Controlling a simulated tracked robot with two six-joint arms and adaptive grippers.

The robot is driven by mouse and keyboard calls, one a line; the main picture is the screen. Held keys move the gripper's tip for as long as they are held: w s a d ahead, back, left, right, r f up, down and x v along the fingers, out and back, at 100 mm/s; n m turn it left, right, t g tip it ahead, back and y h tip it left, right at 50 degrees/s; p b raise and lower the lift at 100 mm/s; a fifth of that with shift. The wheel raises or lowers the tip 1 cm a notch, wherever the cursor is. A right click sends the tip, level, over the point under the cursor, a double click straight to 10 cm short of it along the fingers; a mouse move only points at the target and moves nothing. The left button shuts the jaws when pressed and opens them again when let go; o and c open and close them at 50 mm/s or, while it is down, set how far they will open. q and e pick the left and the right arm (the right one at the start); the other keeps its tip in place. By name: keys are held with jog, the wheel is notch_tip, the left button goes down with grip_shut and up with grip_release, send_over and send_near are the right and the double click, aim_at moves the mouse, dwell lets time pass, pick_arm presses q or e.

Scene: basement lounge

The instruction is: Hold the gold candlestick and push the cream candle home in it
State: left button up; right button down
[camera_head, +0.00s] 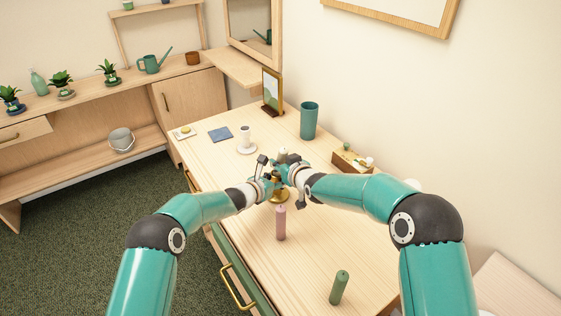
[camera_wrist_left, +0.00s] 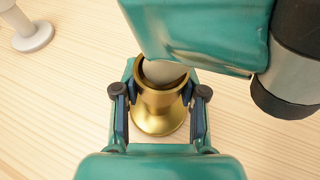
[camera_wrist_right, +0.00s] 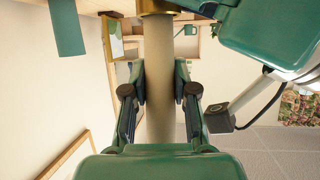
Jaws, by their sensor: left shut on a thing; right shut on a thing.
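The gold candlestick (camera_head: 279,197) stands on the wooden table, largely hidden by my grippers. In the left wrist view its gold cup and flared base (camera_wrist_left: 157,120) show between the fingers of my left gripper (camera_wrist_left: 160,100), which is shut on it. My right gripper (camera_wrist_right: 160,88) is shut on the cream candle (camera_wrist_right: 158,60), seen as a pale column between its fingers. The candle's lower end (camera_wrist_left: 162,72) is at the mouth of the gold cup and appears to be inside its rim; how deep I cannot tell.
A white cup-like holder (camera_head: 246,138), teal tumbler (camera_head: 309,121) and wooden box (camera_head: 343,163) stand behind. The table's left front is clear.

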jog(key=c, duration=0.8)
grip_release()
jog(key=s+d, duration=0.1)
jog(key=s, duration=0.1)
jog(key=s+d, duration=0.1)
jog(key=s, duration=0.2)
jog(key=s+d, duration=0.2)
jog(key=s, duration=0.1)
jog(key=shift+s, duration=0.2)
